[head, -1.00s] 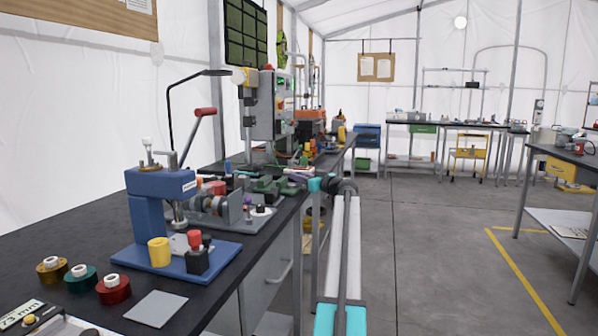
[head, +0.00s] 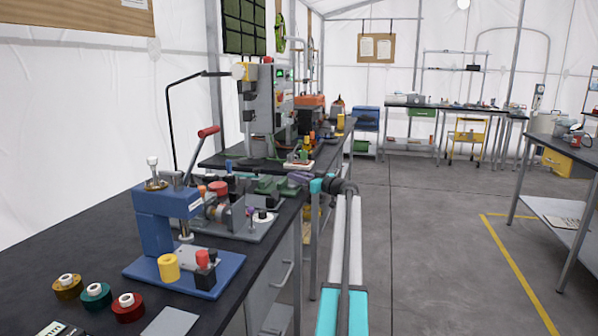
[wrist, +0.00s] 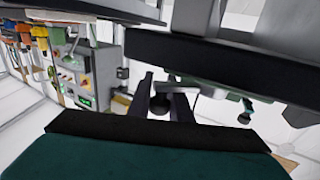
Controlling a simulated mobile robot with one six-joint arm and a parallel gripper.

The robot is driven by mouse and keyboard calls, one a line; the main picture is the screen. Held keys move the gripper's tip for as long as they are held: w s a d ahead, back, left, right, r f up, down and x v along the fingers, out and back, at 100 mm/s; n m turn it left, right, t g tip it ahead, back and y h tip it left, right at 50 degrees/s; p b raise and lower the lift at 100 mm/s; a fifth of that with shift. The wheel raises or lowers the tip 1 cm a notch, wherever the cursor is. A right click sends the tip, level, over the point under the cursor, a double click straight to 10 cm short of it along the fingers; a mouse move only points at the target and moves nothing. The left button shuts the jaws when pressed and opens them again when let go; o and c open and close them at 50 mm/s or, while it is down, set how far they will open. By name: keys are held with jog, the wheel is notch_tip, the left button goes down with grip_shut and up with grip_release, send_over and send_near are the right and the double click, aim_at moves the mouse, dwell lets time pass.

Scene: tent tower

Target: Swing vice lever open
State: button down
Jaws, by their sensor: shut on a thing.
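The green vice (head: 266,186) stands on the dark left-hand workbench, near its right edge, partly behind grey machine parts. My gripper (head: 298,178) is at the right side of the vice, at the bench edge. It is shut on the vice lever, which is small and mostly hidden by the fingers in the head view. In the wrist view my dark fingers (wrist: 164,104) are close together around a thin grey piece. Green metal of the vice (wrist: 240,112) shows just beyond them. The lever's exact angle cannot be made out.
A blue press (head: 160,225) with a red-handled lever stands nearer on the bench, beside tape rolls (head: 97,293). A grey drill press (head: 265,110) stands behind the vice; its control box shows in the wrist view (wrist: 85,75). The floor (head: 420,250) to the right is clear.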

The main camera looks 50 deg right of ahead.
jog(key=shift+s+p, duration=0.1)
jog(key=shift+p, duration=0.2)
dwell(0.4)
jog(key=c, duration=1.6)
grip_release()
jog(key=shift+a, duration=0.1)
jog(key=shift+f, duration=0.1)
